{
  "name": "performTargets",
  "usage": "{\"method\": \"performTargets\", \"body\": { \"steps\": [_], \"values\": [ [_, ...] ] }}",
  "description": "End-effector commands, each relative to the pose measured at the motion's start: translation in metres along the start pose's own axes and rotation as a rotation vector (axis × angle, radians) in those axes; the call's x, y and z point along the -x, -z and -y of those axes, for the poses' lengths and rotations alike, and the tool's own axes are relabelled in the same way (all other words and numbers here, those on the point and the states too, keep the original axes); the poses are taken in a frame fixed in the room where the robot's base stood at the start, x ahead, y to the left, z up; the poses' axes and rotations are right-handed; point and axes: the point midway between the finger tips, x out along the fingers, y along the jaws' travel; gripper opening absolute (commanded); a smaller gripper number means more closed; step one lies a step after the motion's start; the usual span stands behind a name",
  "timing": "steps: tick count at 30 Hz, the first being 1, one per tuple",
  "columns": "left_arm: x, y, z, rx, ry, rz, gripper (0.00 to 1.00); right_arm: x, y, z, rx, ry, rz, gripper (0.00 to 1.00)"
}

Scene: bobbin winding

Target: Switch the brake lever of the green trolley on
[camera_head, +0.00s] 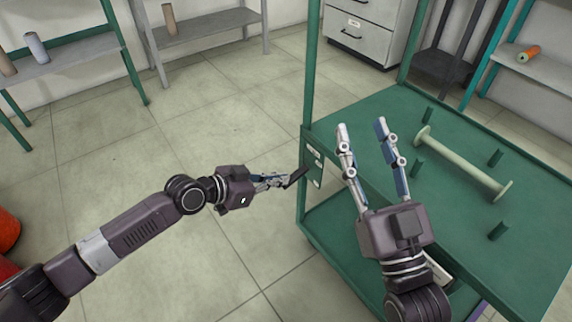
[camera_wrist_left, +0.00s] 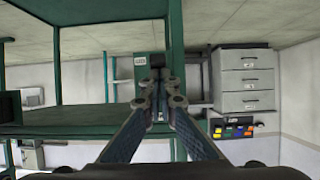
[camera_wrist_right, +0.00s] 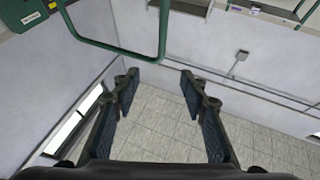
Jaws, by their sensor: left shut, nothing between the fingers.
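The green trolley (camera_head: 400,118) stands at the right of the head view. A light label plate (camera_head: 315,165) is on its left side, and the black brake lever (camera_head: 297,177) sticks out beside it, tilted. My left gripper (camera_head: 284,181) is shut, with its fingertips at or very near the lever; I cannot tell whether they touch. In the left wrist view the shut fingertips (camera_wrist_left: 158,84) lie in front of the trolley's frame and cover part of the lever area. My right gripper (camera_head: 361,123) is open and empty above the trolley top.
A pale green spool (camera_head: 462,163) lies on the trolley top among several green pegs. A grey drawer cabinet (camera_head: 362,32) stands behind. Shelves with bobbins stand at the back left, and a teal shelf (camera_head: 540,70) at the right. The floor left of the trolley is clear.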

Motion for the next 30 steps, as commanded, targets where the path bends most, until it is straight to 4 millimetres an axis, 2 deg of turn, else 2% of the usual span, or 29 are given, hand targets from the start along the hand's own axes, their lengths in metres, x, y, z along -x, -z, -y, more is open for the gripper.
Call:
{"method": "performTargets", "body": {
  "steps": [7,22,26,30],
  "values": [
    [0.0,-0.002,0.0,0.0,0.0,-0.007,0.0,0.001,0.017,0.002,-0.004,0.004,-0.082,0.4],
    [0.0,-0.003,0.0,0.0,0.0,-0.006,0.0,0.001,0.019,0.002,-0.004,0.004,-0.09,0.4],
    [0.001,0.0,-0.001,0.001,0.0,-0.005,0.0,-0.001,0.012,0.001,-0.002,0.002,-0.052,0.4],
    [0.003,0.005,-0.002,0.001,0.0,-0.006,0.0,0.0,-0.011,-0.002,0.003,-0.004,0.063,0.4]
  ]
}}
